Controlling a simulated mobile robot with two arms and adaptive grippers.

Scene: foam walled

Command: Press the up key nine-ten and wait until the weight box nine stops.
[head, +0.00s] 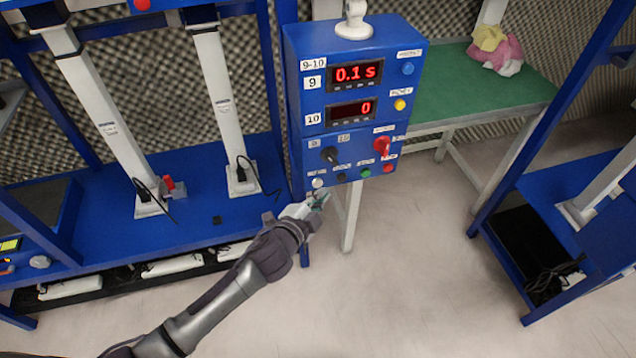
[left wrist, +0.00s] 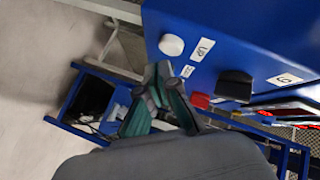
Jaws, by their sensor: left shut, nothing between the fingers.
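The blue control box (head: 352,100) labelled 9-10 stands in the middle of the head view. Its row 9 display (head: 354,74) reads 0.1 s and its row 10 display (head: 352,110) reads 0. The white up key (head: 317,183) is at the panel's lower left; in the left wrist view the white key (left wrist: 172,46) sits beside an UP label (left wrist: 202,49). My left gripper (head: 322,198) is shut and empty just below that key. Its fingertips (left wrist: 163,72) look close to the key but apart from it. I cannot identify weight box nine. My right gripper is out of view.
A blue bench (head: 110,238) with white columns stands left, a green table (head: 480,88) behind, a blue frame right.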

